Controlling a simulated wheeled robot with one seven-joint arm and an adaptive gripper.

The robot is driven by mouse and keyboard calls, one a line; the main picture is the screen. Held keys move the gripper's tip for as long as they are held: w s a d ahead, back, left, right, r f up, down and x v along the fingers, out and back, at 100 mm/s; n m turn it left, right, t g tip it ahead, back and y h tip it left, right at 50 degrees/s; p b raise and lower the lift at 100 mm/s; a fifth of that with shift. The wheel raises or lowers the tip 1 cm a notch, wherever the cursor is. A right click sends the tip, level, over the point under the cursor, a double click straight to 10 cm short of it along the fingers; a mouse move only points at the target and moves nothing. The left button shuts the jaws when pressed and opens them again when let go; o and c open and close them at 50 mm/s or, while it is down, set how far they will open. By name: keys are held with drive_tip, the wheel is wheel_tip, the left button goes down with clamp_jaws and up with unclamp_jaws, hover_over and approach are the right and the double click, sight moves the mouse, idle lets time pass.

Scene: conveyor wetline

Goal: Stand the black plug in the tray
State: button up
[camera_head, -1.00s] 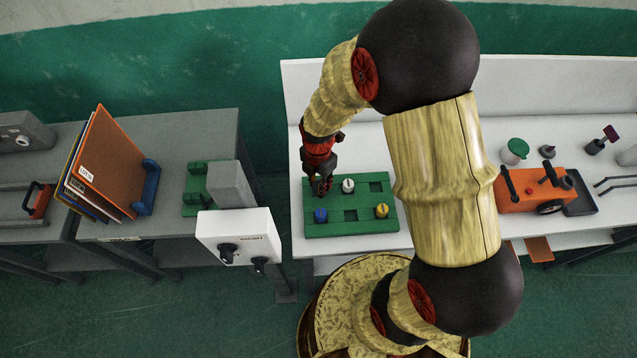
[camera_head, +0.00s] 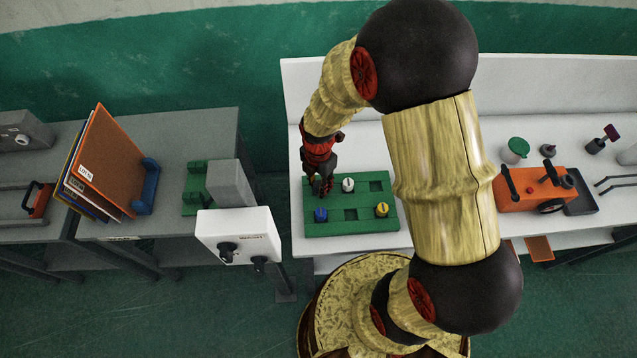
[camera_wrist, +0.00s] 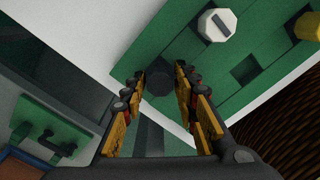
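The green tray (camera_head: 346,227) lies on the white bench with square holes. A blue plug (camera_head: 320,215), a white plug (camera_head: 348,185) and a yellow plug (camera_head: 382,210) stand in it. My gripper (camera_head: 323,190) points down over the tray's back left corner. In the wrist view, the dark round black plug (camera_wrist: 160,81) shows between my fingertips, which close in on both its sides. It is low against the tray; its lower end is hidden, so I cannot tell how deep it sits.
Empty holes (camera_head: 377,187) show at the back right and front middle (camera_head: 351,215) of the tray. An orange machine (camera_head: 530,188) and a green-lidded pot (camera_head: 515,150) stand to the right. A white switch box (camera_head: 238,235) stands at the left, beside a rack of boards (camera_head: 110,160).

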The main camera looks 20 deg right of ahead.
drive_tip(key=shift+r+p, duration=1.1)
drive_tip(key=shift+r, duration=0.35)
drive_tip(key=shift+o, duration=0.6)
drive_tip(key=o, duration=0.4)
drive_tip(key=shift+r, duration=0.15)
drive_tip(key=shift+r+p, duration=1.85)
drive_tip(key=shift+r, duration=0.55)
